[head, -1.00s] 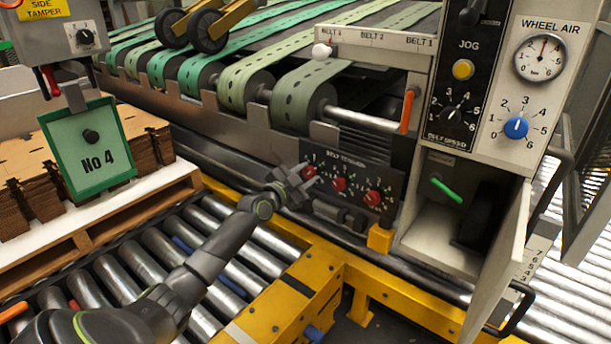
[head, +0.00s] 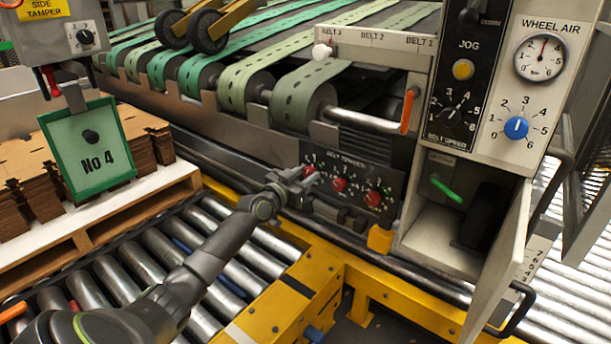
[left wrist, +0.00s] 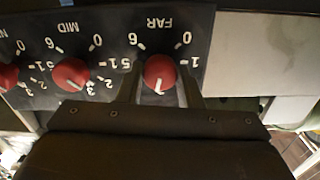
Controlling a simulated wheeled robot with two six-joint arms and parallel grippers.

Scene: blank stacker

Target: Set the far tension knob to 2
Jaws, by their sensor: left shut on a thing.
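The far tension knob (left wrist: 159,73) is red with a white pointer mark, under the label FAR, which appears upside down in the left wrist view. Its mark points down in that picture, away from the 0 and 6; the numbers there are hidden by my fingers. In the head view it is the leftmost red knob (head: 309,170) on the black belt tension panel (head: 352,174). My left gripper (head: 304,181) is at this knob, its fingers (left wrist: 160,92) on either side, shut on it. My right gripper is not in view.
The MID knob (left wrist: 71,74) is close beside my fingers, with another red knob (head: 373,198) beyond it. The open cabinet (head: 440,235) with its door stands to the right. A yellow frame (head: 300,290) and rollers lie below my arm.

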